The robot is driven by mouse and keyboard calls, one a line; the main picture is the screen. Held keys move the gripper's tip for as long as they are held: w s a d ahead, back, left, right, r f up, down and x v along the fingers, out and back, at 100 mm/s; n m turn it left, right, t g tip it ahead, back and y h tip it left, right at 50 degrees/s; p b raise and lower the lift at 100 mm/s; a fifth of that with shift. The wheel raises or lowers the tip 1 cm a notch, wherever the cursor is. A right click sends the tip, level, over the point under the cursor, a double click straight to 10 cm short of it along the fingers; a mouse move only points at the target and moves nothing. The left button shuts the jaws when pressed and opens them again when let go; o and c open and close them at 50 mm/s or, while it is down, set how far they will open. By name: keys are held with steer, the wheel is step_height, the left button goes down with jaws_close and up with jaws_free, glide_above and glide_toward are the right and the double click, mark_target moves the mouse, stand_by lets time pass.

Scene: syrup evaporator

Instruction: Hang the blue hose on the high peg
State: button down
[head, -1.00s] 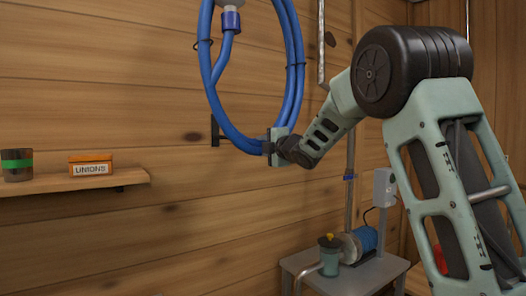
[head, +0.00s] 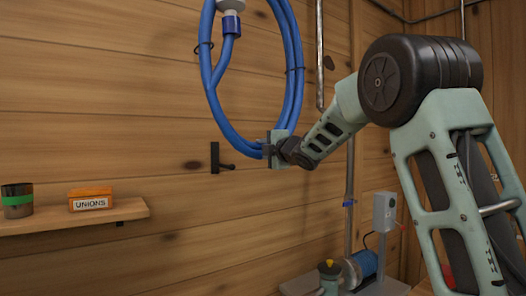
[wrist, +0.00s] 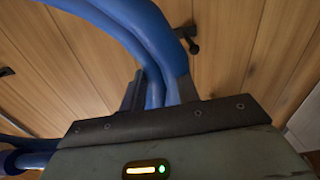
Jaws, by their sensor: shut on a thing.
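The blue hose (head: 291,68) is a coil of several loops with dark ties and a pale end fitting (head: 231,5). Its top is cut off in the head view. My gripper (head: 270,148) is shut on the bottom of the coil. In the wrist view the hose (wrist: 150,35) runs up from between the fingers of my gripper (wrist: 162,95). A black wall peg (head: 217,159) is left of and slightly below my gripper in the head view. A black peg (wrist: 190,38) shows beside the hose in the wrist view. I cannot tell which peg is the high one.
A wooden shelf (head: 130,212) on the left holds an orange box marked UNIONS (head: 90,198) and a jar with a green band (head: 17,200). A vertical pipe (head: 349,190) and a blue motor (head: 362,264) on a stand are below right. The plank wall between is clear.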

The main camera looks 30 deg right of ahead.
steer(key=shift+r, duration=0.25)
step_height(320, 180, up, 18)
steer(key=p, duration=1.4)
steer(key=shift+s, duration=0.3)
steer(key=shift+f, duration=0.1)
steer(key=w+p, duration=0.2)
steer(key=w, duration=0.4)
steer(key=shift+w+a, duration=0.1)
steer(key=shift+w, duration=0.05)
